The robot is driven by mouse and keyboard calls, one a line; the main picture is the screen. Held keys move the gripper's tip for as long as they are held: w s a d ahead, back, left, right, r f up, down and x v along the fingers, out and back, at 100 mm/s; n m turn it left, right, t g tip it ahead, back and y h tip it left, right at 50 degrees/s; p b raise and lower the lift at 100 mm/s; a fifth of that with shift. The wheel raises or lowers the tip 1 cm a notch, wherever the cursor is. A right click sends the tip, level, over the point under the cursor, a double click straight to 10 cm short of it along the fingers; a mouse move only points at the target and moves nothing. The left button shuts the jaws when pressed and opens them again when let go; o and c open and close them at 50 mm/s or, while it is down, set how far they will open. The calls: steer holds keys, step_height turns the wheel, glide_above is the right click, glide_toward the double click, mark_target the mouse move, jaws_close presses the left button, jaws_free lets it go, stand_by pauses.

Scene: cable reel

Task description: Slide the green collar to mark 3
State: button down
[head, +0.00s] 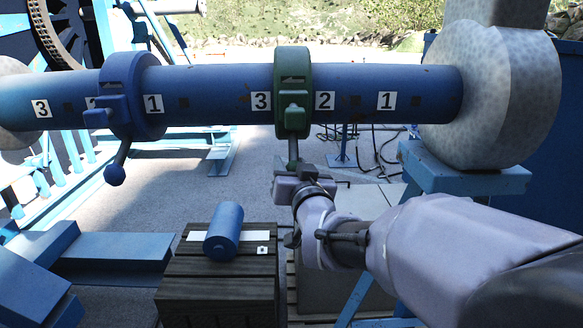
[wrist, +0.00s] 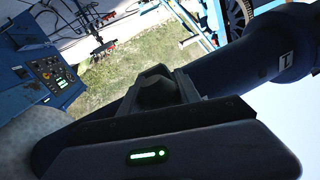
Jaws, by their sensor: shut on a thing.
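The green collar (head: 293,75) sits around the blue horizontal shaft (head: 210,90), between the labels 3 (head: 261,101) and 2 (head: 325,100). Label 1 (head: 387,100) is farther right. The collar's handle hangs down from its front. In the wrist view, a dark knob (wrist: 156,88) shows between the two fingers, and the shaft runs behind with a label (wrist: 286,60).
A blue collar (head: 130,95) with its own hanging knob is on the shaft at left, among another set of labels. A large pale round end (head: 500,95) closes the right side. A wooden crate (head: 220,285) with a blue cylinder (head: 223,232) stands below.

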steer(key=c, duration=1)
jaws_free()
steer(key=shift+a+r, duration=0.1)
steer(key=shift+a, duration=0.1)
steer(key=shift+c, duration=0.2)
steer(key=shift+o, duration=0.8)
steer(key=shift+a, duration=0.15)
steer(key=s+d+b, duration=0.1)
steer(key=s+d, duration=0.1)
steer(key=s, duration=0.6)
steer(key=s+d+b, duration=0.1)
steer(key=s, duration=0.8)
steer(key=shift+d, duration=0.35)
steer(key=shift+s, duration=0.1)
